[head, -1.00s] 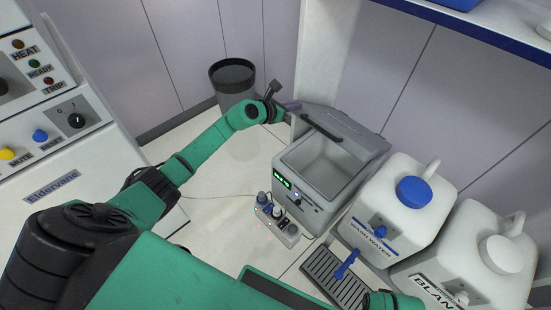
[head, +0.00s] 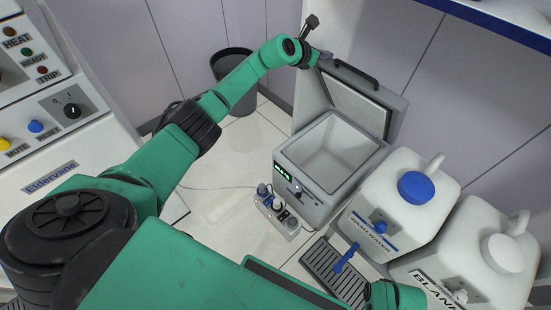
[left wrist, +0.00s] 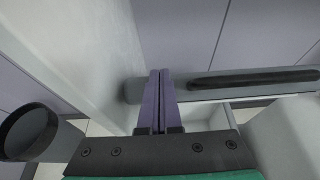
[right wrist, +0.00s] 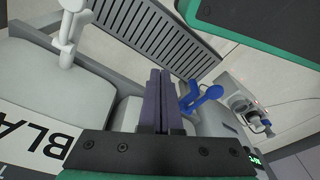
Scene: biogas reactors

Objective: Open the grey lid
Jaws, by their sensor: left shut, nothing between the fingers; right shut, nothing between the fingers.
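The grey lid (head: 372,98) stands swung up on the grey box (head: 318,190), its pale inner face and dark seal towards me. Its black handle (head: 350,75) lies along the top edge. The box is open and its inside looks empty. My left gripper (head: 325,56) is shut and empty at the lid's upper left corner, near the handle's end. In the left wrist view its fingers (left wrist: 160,80) are together beside the lid edge; I cannot tell whether they touch. My right gripper (right wrist: 158,80) is shut and empty, above the jugs and drip grate.
A white wash water jug (head: 405,205) and a blank jug (head: 480,245) stand right of the box. A dark bin (head: 232,65) stands behind my left arm. A pale panel adjoins the box's left side.

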